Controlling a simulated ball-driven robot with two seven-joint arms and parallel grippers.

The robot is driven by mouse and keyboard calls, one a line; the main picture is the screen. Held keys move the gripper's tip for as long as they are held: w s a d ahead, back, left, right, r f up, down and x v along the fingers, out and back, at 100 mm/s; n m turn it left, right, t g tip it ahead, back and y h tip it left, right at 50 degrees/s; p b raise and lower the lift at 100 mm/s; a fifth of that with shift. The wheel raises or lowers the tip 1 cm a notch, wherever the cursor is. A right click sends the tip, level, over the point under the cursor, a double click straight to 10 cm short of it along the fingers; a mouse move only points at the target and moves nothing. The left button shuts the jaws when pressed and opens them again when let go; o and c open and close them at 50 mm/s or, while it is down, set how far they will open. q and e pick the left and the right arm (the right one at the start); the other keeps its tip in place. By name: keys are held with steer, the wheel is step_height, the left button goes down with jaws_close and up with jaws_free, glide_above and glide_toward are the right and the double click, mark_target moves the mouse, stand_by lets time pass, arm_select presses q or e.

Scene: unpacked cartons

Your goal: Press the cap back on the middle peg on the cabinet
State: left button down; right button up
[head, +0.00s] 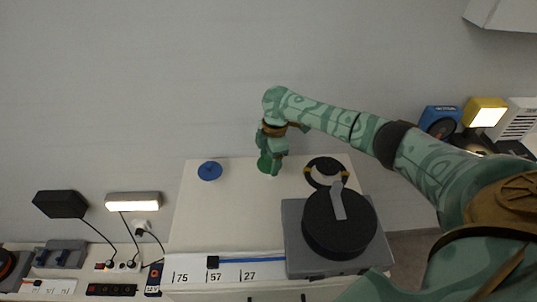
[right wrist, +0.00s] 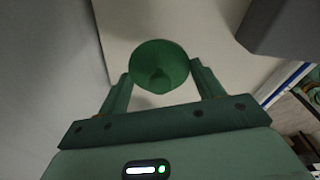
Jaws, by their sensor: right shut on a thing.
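The white cabinet (head: 235,220) stands against the wall. My right gripper (head: 270,160) is over the back middle of its top, fingers pointing down, shut on a green round cap (head: 265,164). In the right wrist view the green cap (right wrist: 160,66) sits between the two fingers (right wrist: 160,88), above the pale cabinet top. The middle peg does not show; I cannot tell whether the cap touches it. A blue round cap (head: 209,171) is at the back left of the top. My left gripper is not in view.
A black ring-shaped thing with yellow parts (head: 312,171) is at the back right. A large black drum (head: 335,232) on a grey base (head: 294,250) fills the front right. A slider with number labels (head: 235,261) runs along the front edge. The left middle of the top is clear.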

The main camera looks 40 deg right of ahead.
steer(key=shift+f+b, duration=0.3)
steer(key=shift+f, duration=0.75)
stand_by(0.4)
steer(key=o, duration=1.4)
step_height(320, 180, up, 7)
steer(key=p, duration=0.6)
steer(key=shift+p, duration=0.4)
jaws_close()
